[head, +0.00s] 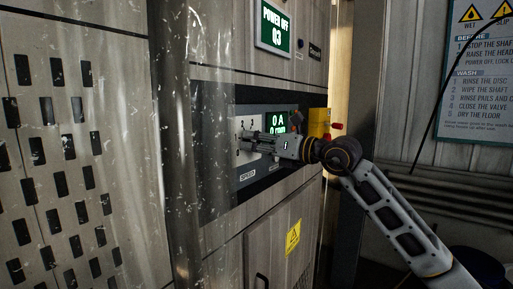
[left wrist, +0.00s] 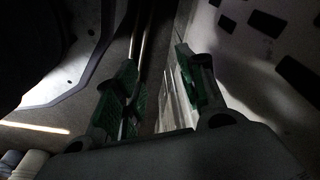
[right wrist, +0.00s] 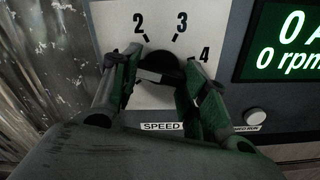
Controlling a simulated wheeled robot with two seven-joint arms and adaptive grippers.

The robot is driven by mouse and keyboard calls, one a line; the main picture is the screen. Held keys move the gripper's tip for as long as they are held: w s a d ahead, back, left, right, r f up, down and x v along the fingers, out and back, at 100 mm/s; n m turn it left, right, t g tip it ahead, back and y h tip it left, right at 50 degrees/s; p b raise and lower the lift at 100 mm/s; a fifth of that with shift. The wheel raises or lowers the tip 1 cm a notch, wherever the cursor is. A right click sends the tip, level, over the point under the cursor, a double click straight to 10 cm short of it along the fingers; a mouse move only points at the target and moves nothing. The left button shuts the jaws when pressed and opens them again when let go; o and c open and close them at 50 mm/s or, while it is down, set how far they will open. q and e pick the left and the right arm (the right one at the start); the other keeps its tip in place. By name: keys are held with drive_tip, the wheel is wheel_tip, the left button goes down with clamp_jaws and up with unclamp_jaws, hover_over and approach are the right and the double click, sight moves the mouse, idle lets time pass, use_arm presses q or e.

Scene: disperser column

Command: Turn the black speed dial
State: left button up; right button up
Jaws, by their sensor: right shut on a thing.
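The black speed dial (right wrist: 160,62) sits on a pale plate with marks 2, 3 and 4 around it and the label SPEED below. My right gripper (right wrist: 164,74) has one finger on each side of the dial and is shut on it. The fingers hide part of the dial, and I cannot tell which mark it points to. In the head view my right gripper (head: 250,141) reaches the panel from the right and mostly hides the dial. My left gripper (left wrist: 158,85) shows only in its wrist view, with its green-padded fingers apart and nothing visibly held.
Right of the dial is a green-lit display (right wrist: 296,45) reading 0 rpm, with a white button (right wrist: 255,115) below. A yellow box with a red button (head: 320,123) is at the panel's right edge. A scratched clear sheet (head: 195,130) hangs left of the panel.

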use_arm(q)
drive_tip(key=w+d+r+b, duration=0.1)
drive_tip(key=d+r+b, duration=0.2)
drive_tip(key=r, duration=0.8)
drive_tip(key=shift+w+r+g+b, duration=0.2)
drive_tip(key=shift+r+g+b, duration=0.05)
drive_tip(key=shift+g+b, duration=0.05)
use_arm(e)
drive_tip(key=shift+w+f+n, duration=0.1)
drive_tip(key=shift+n, duration=2.6)
drive_tip(key=shift+w+f+n, duration=0.1)
drive_tip(key=shift+n, duration=2.6)
drive_tip(key=shift+o, duration=0.2)
drive_tip(key=o, duration=1)
drive_tip(key=shift+d, duration=0.1)
drive_tip(key=shift+r, duration=0.1)
use_arm(q)
drive_tip(key=shift+w+d+r, duration=0.1)
